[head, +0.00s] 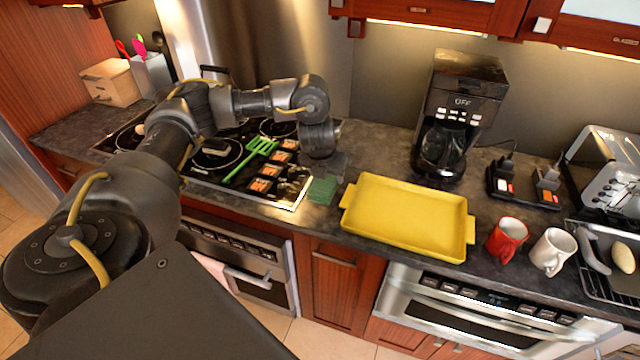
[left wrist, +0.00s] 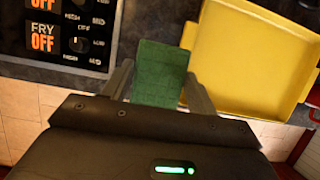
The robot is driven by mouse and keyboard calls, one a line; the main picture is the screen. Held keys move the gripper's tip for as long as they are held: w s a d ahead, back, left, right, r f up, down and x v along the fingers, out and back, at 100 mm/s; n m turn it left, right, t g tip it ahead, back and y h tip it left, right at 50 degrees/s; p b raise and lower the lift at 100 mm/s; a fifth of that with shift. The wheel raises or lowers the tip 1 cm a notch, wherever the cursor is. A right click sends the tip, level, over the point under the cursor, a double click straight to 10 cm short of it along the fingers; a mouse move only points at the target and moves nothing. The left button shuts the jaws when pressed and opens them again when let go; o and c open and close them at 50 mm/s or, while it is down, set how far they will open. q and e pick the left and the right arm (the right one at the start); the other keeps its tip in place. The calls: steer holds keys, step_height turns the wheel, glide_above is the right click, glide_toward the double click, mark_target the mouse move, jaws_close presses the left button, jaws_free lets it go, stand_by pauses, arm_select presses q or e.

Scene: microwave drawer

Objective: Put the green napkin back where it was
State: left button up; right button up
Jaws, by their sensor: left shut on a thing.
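The green napkin (head: 322,191) is a small square at the counter's front, between the stove and the yellow tray. In the left wrist view the napkin (left wrist: 160,72) lies between the two fingers of my left gripper (left wrist: 160,75). The left gripper (head: 324,172) points down and is shut on the napkin. In the head view the gripper body covers part of the napkin's far side. I cannot tell whether the napkin touches the counter. My right gripper is in neither view.
The yellow tray (head: 408,214) is close on the right. The stove (head: 215,155) with a green spatula (head: 249,160) is on the left. A coffee maker (head: 460,115), a red mug (head: 506,240) and a white mug (head: 552,251) stand farther right.

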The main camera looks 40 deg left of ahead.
arm_select(q)
steer(key=w+a+f+b, duration=0.1)
steer(key=a+f, duration=0.1)
steer(key=w+a+f+b, duration=0.1)
steer(key=w+a+f, duration=0.1)
steer(key=w+a+f+b, duration=0.1)
steer(key=a+f, duration=0.1)
steer(key=shift+w+f+b, duration=0.35)
steer(key=shift+f+b, duration=0.05)
steer(key=shift+w+a+f, duration=0.15)
steer(key=shift+w+a, duration=0.05)
steer(key=shift+a, duration=0.05)
step_height(320, 180, down, 3)
steer(key=shift+r+b, duration=0.1)
steer(key=shift+b, duration=0.55)
steer(key=shift+w+a+f, duration=0.1)
steer(key=shift+a+f, duration=0.05)
steer(key=shift+f, duration=0.25)
steer(key=o, duration=0.9)
steer(key=shift+o, duration=0.2)
